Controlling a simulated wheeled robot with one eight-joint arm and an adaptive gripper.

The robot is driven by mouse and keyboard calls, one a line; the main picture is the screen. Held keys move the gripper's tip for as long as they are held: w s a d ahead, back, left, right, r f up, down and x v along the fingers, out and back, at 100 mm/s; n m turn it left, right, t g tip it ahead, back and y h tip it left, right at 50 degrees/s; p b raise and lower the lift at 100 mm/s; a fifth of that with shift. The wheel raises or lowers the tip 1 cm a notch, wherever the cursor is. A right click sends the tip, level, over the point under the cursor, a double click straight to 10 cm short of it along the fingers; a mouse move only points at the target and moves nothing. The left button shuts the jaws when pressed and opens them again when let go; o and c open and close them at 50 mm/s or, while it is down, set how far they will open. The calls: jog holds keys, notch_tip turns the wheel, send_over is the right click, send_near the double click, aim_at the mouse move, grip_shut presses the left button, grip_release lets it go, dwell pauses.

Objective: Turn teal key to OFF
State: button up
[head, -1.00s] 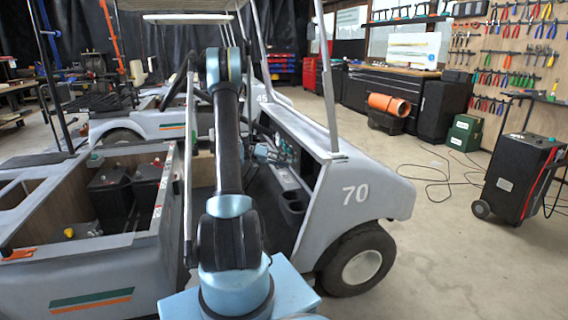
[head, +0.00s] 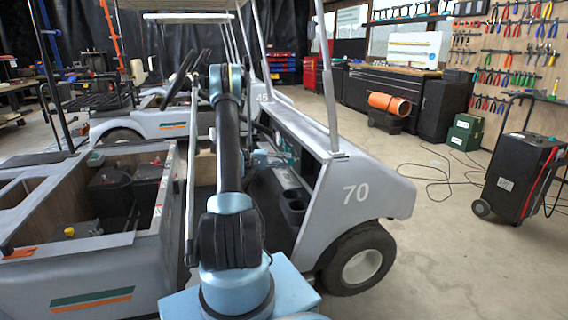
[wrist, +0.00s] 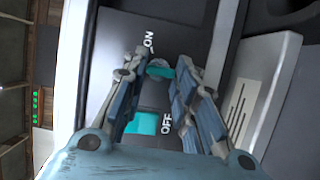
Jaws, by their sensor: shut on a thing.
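In the wrist view, the teal key (wrist: 160,71) sits on a dark panel (wrist: 186,40) between the two fingers of my gripper (wrist: 157,73). The gripper is shut on it, and the fingers hide part of the key. White ON lettering (wrist: 149,41) is above the key in the picture, and OFF lettering (wrist: 166,124) is below it. A second teal patch (wrist: 142,123) lies beside OFF; I cannot tell whether it joins the key. In the head view, my gripper (head: 264,157) is small at the dash of cart 70 (head: 352,170), and the key's position is unclear.
A light plate with dark lines (wrist: 245,95) stands right of the panel in the wrist view. In the head view, a roof post (head: 327,80) rises beside the dash. An open battery bay (head: 100,205) is at left. A black wheeled charger (head: 520,175) stands right on open floor.

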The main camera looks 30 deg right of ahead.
jog(key=shift+f, duration=0.1)
dwell(0.4)
jog(key=o, duration=1)
jog(key=shift+o, duration=0.2)
jog(key=shift+a, duration=0.1)
jog(key=v, duration=1.2)
jog(key=shift+f, duration=0.1)
